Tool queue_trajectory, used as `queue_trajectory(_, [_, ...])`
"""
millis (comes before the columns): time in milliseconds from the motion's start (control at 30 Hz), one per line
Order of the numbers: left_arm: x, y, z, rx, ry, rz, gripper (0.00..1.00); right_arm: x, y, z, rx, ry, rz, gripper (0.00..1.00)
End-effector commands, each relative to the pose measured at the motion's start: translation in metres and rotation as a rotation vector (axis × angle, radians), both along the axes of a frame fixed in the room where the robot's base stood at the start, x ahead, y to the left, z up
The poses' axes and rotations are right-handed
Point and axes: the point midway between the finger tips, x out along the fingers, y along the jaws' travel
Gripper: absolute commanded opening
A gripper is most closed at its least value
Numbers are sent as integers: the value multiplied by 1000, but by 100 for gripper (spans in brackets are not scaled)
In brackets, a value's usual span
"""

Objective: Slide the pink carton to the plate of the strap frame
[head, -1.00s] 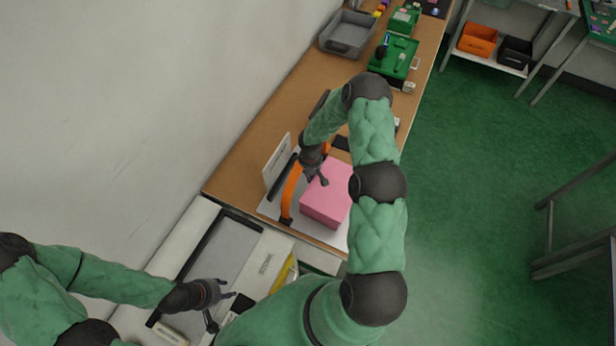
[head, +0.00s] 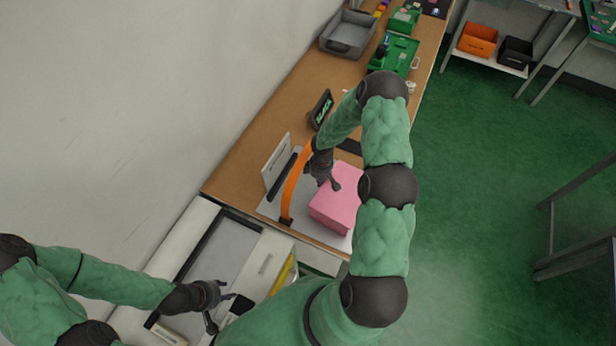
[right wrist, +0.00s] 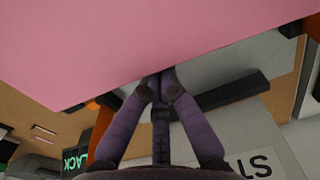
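The pink carton (head: 338,207) sits on the pale base (head: 270,208) of the strap frame, to the right of the arched orange strap (head: 294,183). A dark upright plate (head: 282,174) stands on the strap's left side. My right gripper (head: 336,186) is at the carton's upper-left part, its fingertips together with nothing seen between them. In the right wrist view the carton (right wrist: 130,45) fills the top, close to the fingertips (right wrist: 162,76); I cannot tell if they touch it. My left gripper (head: 222,309) is open and empty over the grey tray area.
A white sign (head: 277,162) stands behind the frame by the wall. A black display (head: 321,109) stands farther along the bench. A grey bin (head: 347,36) and green fixtures (head: 395,52) are at the far end. A shallow grey tray (head: 220,252) lies at the near end.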

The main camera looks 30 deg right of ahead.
Motion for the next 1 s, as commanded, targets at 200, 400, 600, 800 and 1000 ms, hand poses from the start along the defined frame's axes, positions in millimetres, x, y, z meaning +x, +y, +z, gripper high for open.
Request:
queue_trajectory(200, [0,0,-3,0,0,0,40,-9,-6,0,-1,1,-2,0])
queue_trajectory(400, [0,0,-5,0,0,0,40,-16,-10,-1,1,1,-1,0])
queue_trajectory(600, [0,0,-8,0,0,0,40,-24,-14,-1,0,1,-1,0])
queue_trajectory(800, [0,0,-10,0,0,0,40,-31,-18,0,-1,1,-1,0])
queue_trajectory(1000, [0,0,-12,0,0,0,40,-38,-23,-1,0,1,-1,0])
